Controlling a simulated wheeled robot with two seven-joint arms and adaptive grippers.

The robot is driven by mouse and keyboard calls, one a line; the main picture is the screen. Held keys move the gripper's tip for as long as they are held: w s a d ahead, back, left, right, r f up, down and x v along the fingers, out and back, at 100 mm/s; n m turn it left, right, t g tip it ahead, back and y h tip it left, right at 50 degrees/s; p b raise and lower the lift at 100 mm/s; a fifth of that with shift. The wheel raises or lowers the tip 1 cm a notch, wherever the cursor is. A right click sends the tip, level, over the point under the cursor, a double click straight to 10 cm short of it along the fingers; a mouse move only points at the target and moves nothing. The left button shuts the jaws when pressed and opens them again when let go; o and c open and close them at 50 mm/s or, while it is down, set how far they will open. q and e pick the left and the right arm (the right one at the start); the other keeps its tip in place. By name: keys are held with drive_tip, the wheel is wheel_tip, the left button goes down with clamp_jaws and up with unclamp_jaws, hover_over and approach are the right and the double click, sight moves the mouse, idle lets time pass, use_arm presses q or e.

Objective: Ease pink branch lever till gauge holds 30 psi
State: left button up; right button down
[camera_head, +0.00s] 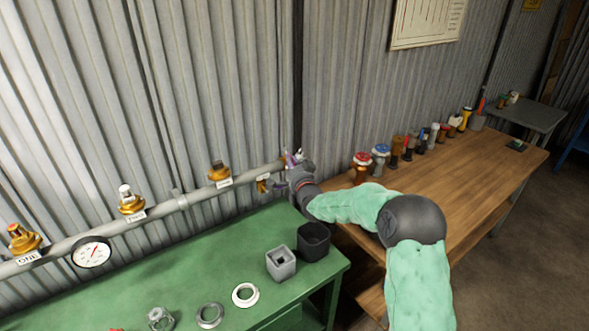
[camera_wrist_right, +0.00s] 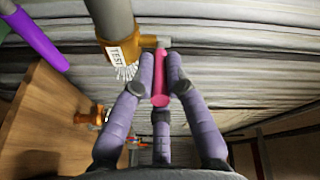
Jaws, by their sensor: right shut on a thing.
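The pink branch lever (camera_wrist_right: 160,85) shows in the right wrist view, at a brass fitting (camera_wrist_right: 131,50) tagged TEST on the end of the grey pipe. My right gripper (camera_wrist_right: 160,68) is shut on the lever, its purple-grey fingers on both sides. In the head view my right gripper (camera_head: 296,170) is at the pipe's right end and hides most of the lever. The round white gauge (camera_head: 92,252) hangs under the pipe at left; it has a red needle, but its numbers are too small to read. My left gripper is not in view.
The grey pipe (camera_head: 190,199) runs along the corrugated wall with several brass valves. Below, a green bench (camera_head: 200,265) holds a grey square block (camera_head: 281,263), a black cup (camera_head: 314,241) and rings. A wooden bench (camera_head: 455,175) at right carries a row of fittings. A purple bar (camera_wrist_right: 38,40) shows at upper left.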

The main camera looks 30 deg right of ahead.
drive_tip(key=shift+w+a+f+m+g+h, duration=0.15)
drive_tip(key=shift+a+m+g+h, duration=0.2)
drive_tip(key=shift+m+h, duration=0.4)
drive_tip(key=shift+w+a+m+g+h, duration=0.1)
drive_tip(key=shift+a+m+g+h, duration=0.25)
drive_tip(key=shift+h, duration=0.7)
drive_tip(key=shift+a+m+h, duration=0.2)
drive_tip(key=shift+m+h, duration=0.1)
drive_tip(key=c, duration=1.3)
unclamp_jaws()
drive_tip(key=shift+o, duration=0.2)
drive_tip(key=v, duration=1.2)
